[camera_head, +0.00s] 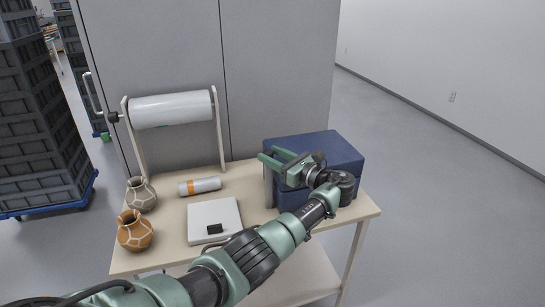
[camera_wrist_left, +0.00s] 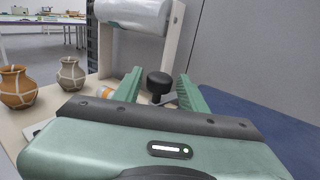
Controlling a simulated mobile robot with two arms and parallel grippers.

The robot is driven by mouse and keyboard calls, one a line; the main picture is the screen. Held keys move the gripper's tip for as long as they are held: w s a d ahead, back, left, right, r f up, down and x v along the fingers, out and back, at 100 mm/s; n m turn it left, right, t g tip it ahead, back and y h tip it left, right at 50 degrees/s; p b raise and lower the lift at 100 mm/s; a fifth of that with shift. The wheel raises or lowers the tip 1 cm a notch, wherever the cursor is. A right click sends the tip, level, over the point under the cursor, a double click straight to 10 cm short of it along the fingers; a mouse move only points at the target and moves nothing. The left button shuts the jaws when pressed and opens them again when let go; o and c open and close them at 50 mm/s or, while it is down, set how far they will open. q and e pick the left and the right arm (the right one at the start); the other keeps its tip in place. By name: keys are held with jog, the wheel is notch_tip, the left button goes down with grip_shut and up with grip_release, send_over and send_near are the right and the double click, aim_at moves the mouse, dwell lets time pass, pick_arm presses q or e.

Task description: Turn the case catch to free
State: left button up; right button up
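The blue case (camera_head: 335,150) stands at the right end of the table; in the left wrist view its blue surface (camera_wrist_left: 250,115) fills the right side. A black knob (camera_wrist_left: 160,82), which looks like the catch, shows between my left fingers in the left wrist view. My left gripper (camera_head: 272,157) is at the case's left end, its green fingers pointing left. In the left wrist view the gripper (camera_wrist_left: 160,88) is open, with gaps between the knob and both fingers. I cannot make out the knob in the head view. My right gripper is out of view.
A wooden table (camera_head: 172,222) carries a patterned grey jar (camera_head: 141,195), an orange jar (camera_head: 134,232), a banded cylinder (camera_head: 200,186) and a flat white box (camera_head: 212,216). A white roll (camera_head: 170,109) hangs on a stand behind. Stacked dark crates (camera_head: 40,120) stand left.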

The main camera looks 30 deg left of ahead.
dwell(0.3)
pick_arm(q)
jog(key=s+d, duration=0.1)
jog(key=d, duration=0.6)
jog(key=shift+s+d+b, duration=0.15)
jog(key=shift+d+b, duration=0.15)
jog(key=shift+d, duration=0.05)
